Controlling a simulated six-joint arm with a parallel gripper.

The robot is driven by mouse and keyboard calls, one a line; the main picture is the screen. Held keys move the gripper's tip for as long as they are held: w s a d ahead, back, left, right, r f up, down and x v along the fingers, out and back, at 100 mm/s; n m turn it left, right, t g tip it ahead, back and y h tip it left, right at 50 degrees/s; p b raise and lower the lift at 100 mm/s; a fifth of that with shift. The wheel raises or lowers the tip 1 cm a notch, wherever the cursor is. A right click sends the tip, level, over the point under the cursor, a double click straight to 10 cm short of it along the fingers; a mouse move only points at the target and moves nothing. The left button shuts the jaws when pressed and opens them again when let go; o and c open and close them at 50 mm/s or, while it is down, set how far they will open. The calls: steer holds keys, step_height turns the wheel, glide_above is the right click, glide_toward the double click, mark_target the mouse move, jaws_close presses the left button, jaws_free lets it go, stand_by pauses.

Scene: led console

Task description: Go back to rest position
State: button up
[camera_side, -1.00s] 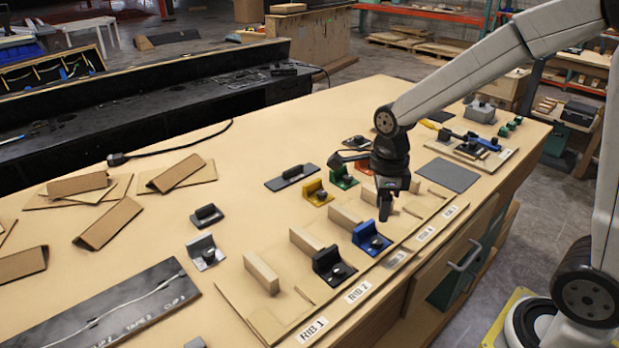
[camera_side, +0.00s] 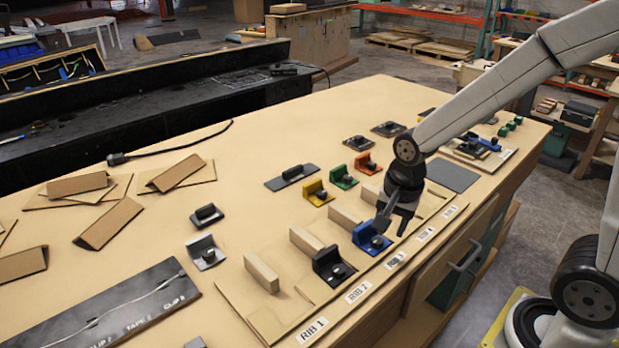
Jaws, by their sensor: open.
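My gripper (camera_side: 391,224) is open and points down over the rib board (camera_side: 272,322), just right of the blue bracket (camera_side: 371,236). I cannot tell whether it touches the board. The blue bracket stands near the RIB 3 label and the black bracket (camera_side: 333,266) near RIB 2. Wooden rib blocks (camera_side: 262,273) stand on the board. Yellow (camera_side: 318,193), green (camera_side: 344,177) and orange (camera_side: 367,163) brackets stand in a row behind it. Part of the board is hidden behind my gripper.
A grey bracket (camera_side: 206,252) stands left of the board. A dark clip panel (camera_side: 110,308) lies at the front left. Cardboard pieces (camera_side: 108,222) lie on the left. A tool board (camera_side: 478,150) is at the right. The table between the cardboard and the brackets is mostly clear.

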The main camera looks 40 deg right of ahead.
steer(key=n, duration=0.2)
steer(key=s+n, duration=0.1)
steer(key=n, duration=0.1)
steer(key=f+n, duration=0.1)
steer(key=n, duration=0.2)
steer(key=shift+s+a+t, duration=0.25)
steer(key=shift+s+t, duration=0.05)
steer(key=shift+s, duration=0.05)
steer(key=n, duration=0.2)
steer(key=s+n, duration=0.1)
steer(key=n, duration=0.1)
steer(key=f+n, duration=0.1)
steer(key=n, duration=0.1)
steer(key=shift+s+a+t, duration=0.15)
steer(key=shift+s+t, duration=0.05)
steer(key=shift+t, duration=0.1)
